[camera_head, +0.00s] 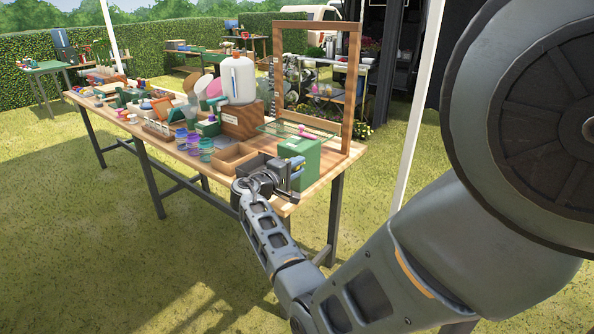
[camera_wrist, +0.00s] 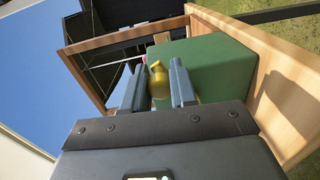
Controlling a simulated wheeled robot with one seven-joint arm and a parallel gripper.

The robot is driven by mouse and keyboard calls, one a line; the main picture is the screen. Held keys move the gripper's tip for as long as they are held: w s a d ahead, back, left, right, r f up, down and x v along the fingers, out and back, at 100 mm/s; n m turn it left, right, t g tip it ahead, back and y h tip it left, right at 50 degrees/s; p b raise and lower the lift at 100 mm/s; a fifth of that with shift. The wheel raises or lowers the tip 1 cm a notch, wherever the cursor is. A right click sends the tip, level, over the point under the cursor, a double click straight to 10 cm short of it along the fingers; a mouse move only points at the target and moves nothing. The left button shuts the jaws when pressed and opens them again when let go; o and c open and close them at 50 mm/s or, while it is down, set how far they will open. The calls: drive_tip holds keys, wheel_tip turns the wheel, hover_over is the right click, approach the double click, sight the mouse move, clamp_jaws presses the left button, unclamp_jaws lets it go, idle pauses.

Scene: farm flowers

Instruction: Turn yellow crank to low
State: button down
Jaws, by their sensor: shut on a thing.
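The yellow crank (camera_wrist: 158,82) shows in the wrist view as a rounded yellow knob in front of a green box (camera_wrist: 215,65). My gripper (camera_wrist: 159,88) is shut on the crank, with one finger on either side of it. In the head view the green box (camera_head: 310,158) stands at the near right end of the wooden table (camera_head: 172,148), and my gripper (camera_head: 290,172) is at its left side. The crank is hidden there behind my gripper. I cannot make out the low mark or any scale.
A tall wooden frame (camera_head: 353,85) rises at the table's right end, beside the green box. A wooden tray (camera_head: 233,160) and a white jug (camera_head: 238,80) stand farther left. Cups and tools crowd the far part. The grass (camera_head: 100,240) in front of the table is clear.

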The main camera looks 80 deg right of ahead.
drive_tip(key=shift+w+d+r+n+p, duration=0.25)
drive_tip(key=shift+w+r+n+p, duration=0.25)
drive_tip(key=shift+r+n, duration=0.4)
drive_tip(key=c, duration=1.3)
unclamp_jaws()
drive_tip(key=shift+c, duration=0.2)
drive_tip(key=o, duration=0.4)
drive_tip(key=shift+f, duration=0.25)
drive_tip(key=shift+s, duration=0.1)
drive_tip(key=shift+a, duration=0.1)
drive_tip(key=b+v, duration=0.1)
drive_tip(key=v, duration=0.6)
drive_tip(key=shift+w+a, duration=0.2)
drive_tip(key=shift+w, duration=0.05)
